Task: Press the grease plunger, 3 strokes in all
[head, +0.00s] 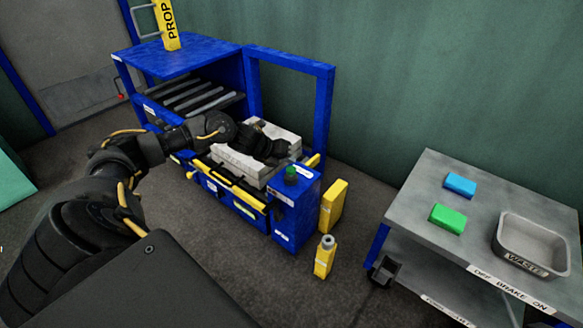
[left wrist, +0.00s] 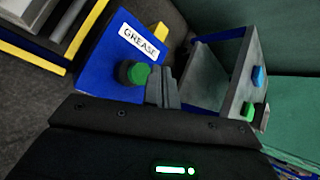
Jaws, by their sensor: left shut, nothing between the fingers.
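The grease plunger (head: 291,170) is a green cap on top of the blue housing at the right front corner of the press. In the left wrist view the green cap (left wrist: 135,73) stands on its dark collar beside the white GREASE label (left wrist: 139,43). My left gripper (head: 286,154) is close behind the plunger in the head view. In the left wrist view its fingertips (left wrist: 161,72) are shut, empty, and just right of the cap. I cannot tell whether they touch it. My right gripper is not in view.
A pale block (head: 235,163) lies in the press, under my left gripper. A blue upright frame (head: 325,110) stands behind. A yellow bottle (head: 323,262) and a yellow box (head: 333,205) are on the floor beside the press. A grey cart (head: 420,185) stands right, with open floor between.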

